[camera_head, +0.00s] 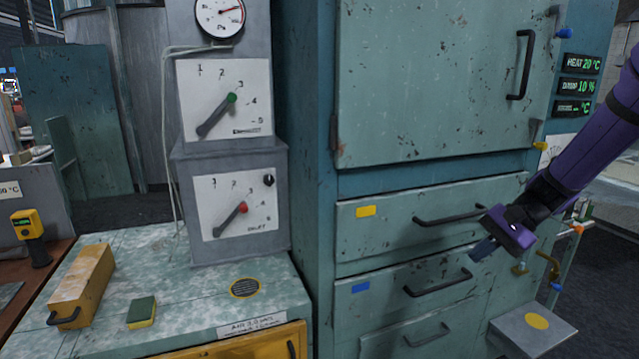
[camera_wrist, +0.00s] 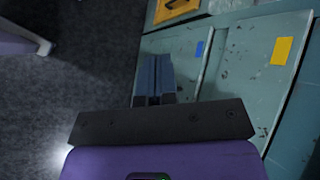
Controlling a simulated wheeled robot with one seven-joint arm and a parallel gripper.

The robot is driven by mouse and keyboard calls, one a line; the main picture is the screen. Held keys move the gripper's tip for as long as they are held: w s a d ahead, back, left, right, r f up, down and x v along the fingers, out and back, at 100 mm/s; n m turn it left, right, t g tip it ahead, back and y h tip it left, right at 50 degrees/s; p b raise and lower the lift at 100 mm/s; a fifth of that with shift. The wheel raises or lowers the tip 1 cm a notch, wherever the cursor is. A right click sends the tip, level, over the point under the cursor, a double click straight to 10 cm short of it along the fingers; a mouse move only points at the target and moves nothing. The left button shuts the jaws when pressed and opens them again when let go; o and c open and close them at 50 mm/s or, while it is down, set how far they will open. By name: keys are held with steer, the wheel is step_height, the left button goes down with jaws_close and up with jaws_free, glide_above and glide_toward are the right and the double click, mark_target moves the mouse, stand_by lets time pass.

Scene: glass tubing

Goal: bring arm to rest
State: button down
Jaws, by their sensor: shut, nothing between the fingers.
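My purple arm comes in from the right in the head view. My gripper (camera_head: 484,248) hangs in front of the teal cabinet's drawers, near the right end of the top drawer's handle. It points down and to the left. In the wrist view my gripper (camera_wrist: 152,66) has its two blue-grey fingers side by side and closed together. Nothing is between them. In the head view I cannot tell whether the fingers touch the handle.
The teal cabinet (camera_head: 420,180) has a closed door and several drawers with black handles. Dark floor (camera_wrist: 70,85) is free.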

steer(key=s+r+n+t+h, duration=0.2)
steer(key=s+r, duration=0.3)
steer(key=s, duration=0.3)
steer(key=s+a+r+n+t+h, duration=0.1)
steer(key=s+r+n+h, duration=0.2)
steer(key=s, duration=0.5)
steer(key=s+r+n+t+h, duration=0.2)
steer(key=s+r+h, duration=0.1)
steer(key=s+r, duration=0.4)
steer(key=shift+s+a+n+t+h, duration=0.15)
steer(key=shift+s+n+t+h, duration=0.15)
steer(key=shift+s+h, duration=0.1)
